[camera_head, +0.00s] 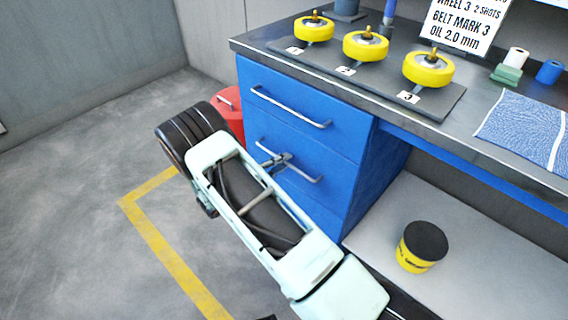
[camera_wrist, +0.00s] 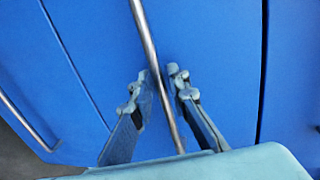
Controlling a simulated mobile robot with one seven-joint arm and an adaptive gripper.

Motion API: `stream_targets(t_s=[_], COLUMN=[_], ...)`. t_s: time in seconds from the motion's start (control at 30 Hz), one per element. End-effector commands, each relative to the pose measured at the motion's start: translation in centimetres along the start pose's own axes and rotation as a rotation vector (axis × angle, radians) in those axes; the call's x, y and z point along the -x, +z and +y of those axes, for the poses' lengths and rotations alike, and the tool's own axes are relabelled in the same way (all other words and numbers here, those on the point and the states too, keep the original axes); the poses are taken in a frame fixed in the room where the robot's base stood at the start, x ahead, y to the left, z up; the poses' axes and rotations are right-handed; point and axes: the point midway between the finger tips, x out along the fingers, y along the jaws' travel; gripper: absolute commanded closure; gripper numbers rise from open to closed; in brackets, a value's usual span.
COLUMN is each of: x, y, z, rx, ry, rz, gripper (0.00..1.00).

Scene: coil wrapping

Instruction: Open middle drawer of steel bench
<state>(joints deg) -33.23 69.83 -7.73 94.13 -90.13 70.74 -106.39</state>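The steel bench has a blue drawer cabinet at its left end. Its middle drawer (camera_head: 325,163) appears flush with the top drawer, with no visible gap from being pulled out. The middle drawer's handle (camera_head: 305,175) is a thin metal bar. It also shows in the wrist view as a slanting bar (camera_wrist: 146,35). My gripper (camera_head: 274,159) is at this handle. My arm hides part of the lower cabinet.
The top drawer (camera_head: 300,100) is shut above. A red container (camera_head: 230,105) stands left of the cabinet. The benchtop holds yellow wheels (camera_head: 365,46) and a blue cloth (camera_head: 520,128). A yellow-and-black tub (camera_head: 420,248) sits on the lower shelf. Floor left of the yellow line is clear.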

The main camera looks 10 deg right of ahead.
Motion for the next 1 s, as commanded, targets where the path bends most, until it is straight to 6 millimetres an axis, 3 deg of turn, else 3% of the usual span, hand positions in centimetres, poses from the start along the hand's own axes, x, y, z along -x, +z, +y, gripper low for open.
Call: stream_targets(t_s=[0.33,0.5,1.0], x=[-0.52,-0.50,-0.05], y=[-0.01,-0.01,0.03], z=[-0.02,-0.02,0.03], rx=[0.000,-0.001,0.000], ry=[0.001,0.000,0.000], rz=[0.000,0.000,-0.001], gripper=[0.85,1.00,1.00])
